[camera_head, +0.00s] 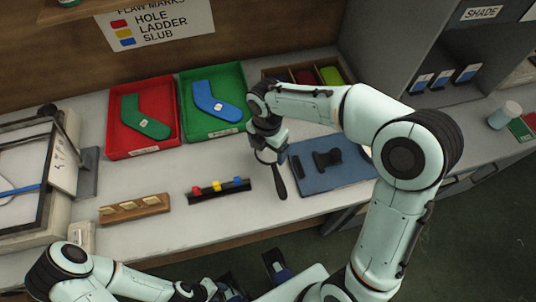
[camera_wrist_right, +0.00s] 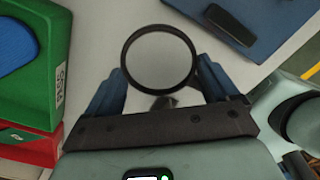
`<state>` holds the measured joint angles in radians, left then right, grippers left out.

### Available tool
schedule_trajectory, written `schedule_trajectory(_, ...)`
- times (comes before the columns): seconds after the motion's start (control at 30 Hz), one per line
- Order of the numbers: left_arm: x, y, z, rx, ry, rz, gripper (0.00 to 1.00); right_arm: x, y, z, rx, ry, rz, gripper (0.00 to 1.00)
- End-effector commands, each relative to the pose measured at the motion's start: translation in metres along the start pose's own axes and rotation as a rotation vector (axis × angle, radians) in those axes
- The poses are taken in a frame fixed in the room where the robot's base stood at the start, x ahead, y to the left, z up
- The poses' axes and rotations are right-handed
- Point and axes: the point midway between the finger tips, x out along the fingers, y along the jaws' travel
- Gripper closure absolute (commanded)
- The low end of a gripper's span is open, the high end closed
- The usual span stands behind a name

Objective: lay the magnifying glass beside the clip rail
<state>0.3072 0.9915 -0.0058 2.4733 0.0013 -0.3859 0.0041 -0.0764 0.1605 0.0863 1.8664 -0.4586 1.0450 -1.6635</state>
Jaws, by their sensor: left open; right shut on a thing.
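The magnifying glass has a round black-rimmed lens and a dark handle (camera_head: 279,184); its lens fills the gap between blue fingertips in the right wrist view (camera_wrist_right: 160,58). My right gripper (camera_head: 267,146) is shut on it, above the pale table. The handle hangs toward the table's front; I cannot tell whether it touches the table. The clip rail (camera_head: 207,195), a black bar with red, yellow and blue clips, lies left of the handle, apart from it. My left gripper (camera_head: 254,275) is open and empty at the bottom of the head view, in front of the table.
A red tray (camera_head: 112,145) and a green tray (camera_head: 185,138) hold a green and a blue sock shape behind the rail. A blue mat (camera_head: 350,179) with dark items lies right of the glass. A slotted wooden block (camera_head: 108,216) lies left. Bare table surrounds the rail.

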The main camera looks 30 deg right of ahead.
Motion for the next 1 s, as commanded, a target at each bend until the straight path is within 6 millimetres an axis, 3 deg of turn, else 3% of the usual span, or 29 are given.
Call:
schedule_trajectory(0.23, 0.005, -0.001, -0.002, 0.001, 0.006, 0.001, 0.57, 0.036, 0.000, 0.000, 0.000, 0.001, -0.003, 0.45)
schedule_trajectory(0.67, 0.006, -0.001, -0.003, 0.001, 0.008, 0.002, 0.57, 0.042, 0.000, 0.000, 0.000, 0.000, -0.001, 0.45)
schedule_trajectory(0.7, 0.006, -0.001, -0.003, 0.001, 0.009, 0.002, 0.57, 0.041, 0.000, 0.000, 0.000, 0.000, -0.001, 0.00)
schedule_trajectory(1.0, 0.004, -0.001, -0.002, 0.001, 0.007, 0.002, 0.57, 0.036, 0.000, 0.000, 0.000, 0.000, 0.000, 0.00)
